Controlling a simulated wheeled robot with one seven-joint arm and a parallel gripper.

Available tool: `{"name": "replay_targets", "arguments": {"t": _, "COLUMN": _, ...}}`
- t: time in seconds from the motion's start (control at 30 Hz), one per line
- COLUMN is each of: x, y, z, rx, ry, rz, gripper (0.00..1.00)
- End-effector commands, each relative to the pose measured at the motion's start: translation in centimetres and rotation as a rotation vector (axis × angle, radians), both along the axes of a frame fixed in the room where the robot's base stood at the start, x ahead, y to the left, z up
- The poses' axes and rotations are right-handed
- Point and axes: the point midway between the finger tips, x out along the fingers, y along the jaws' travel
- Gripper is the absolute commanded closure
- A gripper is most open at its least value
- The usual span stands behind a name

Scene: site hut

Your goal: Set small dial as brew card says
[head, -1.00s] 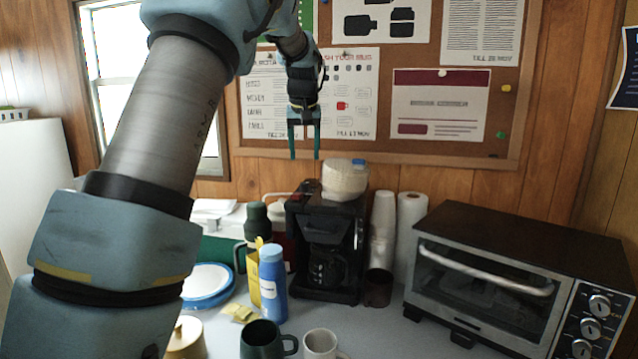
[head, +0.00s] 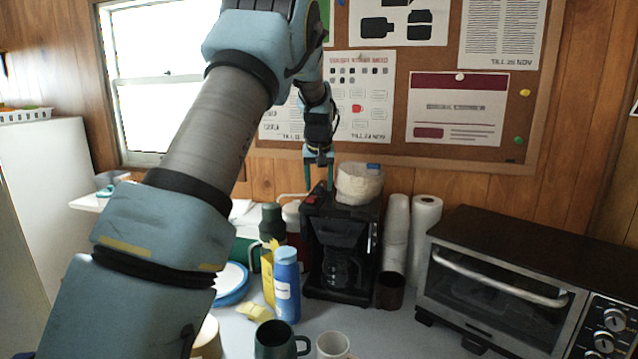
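The black coffee maker (head: 340,230) stands on the counter against the wall, with its glass carafe (head: 340,268) inside and a small red part (head: 312,200) on its top left. I cannot make out a small dial on it. My gripper (head: 319,188) points down with its two teal fingers apart and nothing between them. Its fingertips are at the coffee maker's top left in the picture; I cannot tell whether they touch. No card can be read as the brew card; a yellow card (head: 267,272) stands partly hidden behind a blue bottle (head: 287,285).
A whitish bag (head: 359,184) sits on the coffee maker, close right of my gripper. Cups (head: 396,232) and a paper roll (head: 424,230) stand to the right, then a toaster oven (head: 500,270) with several knobs. Mugs (head: 275,340) stand in front. Papers hang on a corkboard (head: 400,80) behind.

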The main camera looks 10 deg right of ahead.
Motion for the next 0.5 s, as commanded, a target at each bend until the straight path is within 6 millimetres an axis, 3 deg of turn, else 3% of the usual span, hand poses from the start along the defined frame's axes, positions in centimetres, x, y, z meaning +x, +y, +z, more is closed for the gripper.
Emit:
{"name": "replay_targets", "arguments": {"t": 0.07, "x": -0.01, "y": 0.0, "z": 0.02, "rx": 0.0, "ry": 0.0, "rz": 0.0, "gripper": 0.48}}
{"name": "replay_targets", "arguments": {"t": 0.5, "x": -0.01, "y": 0.0, "z": 0.04, "rx": 0.0, "ry": 0.0, "rz": 0.0, "gripper": 0.97}}
